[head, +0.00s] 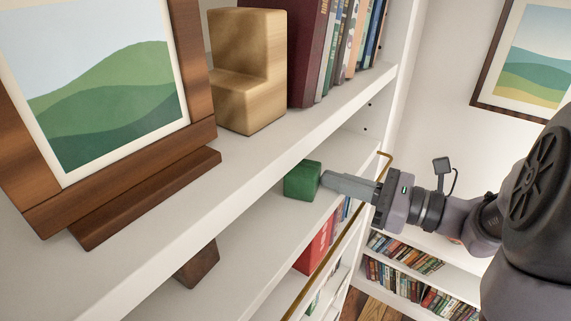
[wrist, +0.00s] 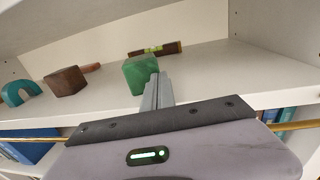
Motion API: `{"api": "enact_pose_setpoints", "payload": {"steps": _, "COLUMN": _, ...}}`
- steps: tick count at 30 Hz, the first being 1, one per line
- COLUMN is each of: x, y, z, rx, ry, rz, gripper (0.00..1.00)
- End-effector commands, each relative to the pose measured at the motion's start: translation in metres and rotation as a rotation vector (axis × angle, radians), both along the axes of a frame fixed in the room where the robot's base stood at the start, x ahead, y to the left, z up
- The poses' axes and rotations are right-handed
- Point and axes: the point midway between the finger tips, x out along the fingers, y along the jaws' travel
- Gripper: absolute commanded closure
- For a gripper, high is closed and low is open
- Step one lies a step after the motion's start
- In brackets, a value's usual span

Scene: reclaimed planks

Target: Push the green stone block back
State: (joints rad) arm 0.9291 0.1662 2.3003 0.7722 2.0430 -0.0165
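The green stone block (head: 303,181) sits on a white shelf below the top one, close to its front edge. It also shows in the wrist view (wrist: 139,74), just ahead of my fingertips. My gripper (head: 325,181) has its fingers together with nothing between them. In the wrist view my fingertips (wrist: 158,80) are at the near face of the block, slightly to its right, and overlap its edge. They look to be touching it or very close; I cannot tell which.
On the same shelf stand a brown block (wrist: 65,82), a teal arch (wrist: 20,91) and a long brown-and-green object (wrist: 154,49) farther back. A brass rail (head: 338,250) runs along the front. The upper shelf (head: 190,200) overhangs. Bare shelf lies behind the block and to its right.

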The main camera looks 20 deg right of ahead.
Motion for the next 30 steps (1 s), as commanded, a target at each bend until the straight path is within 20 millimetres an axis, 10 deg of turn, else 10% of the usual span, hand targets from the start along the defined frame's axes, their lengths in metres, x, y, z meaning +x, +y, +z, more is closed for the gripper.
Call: {"api": "enact_pose_setpoints", "payload": {"steps": 30, "x": 0.018, "y": 0.018, "z": 0.0, "rx": 0.0, "ry": 0.001, "rz": 0.001, "gripper": 1.0}}
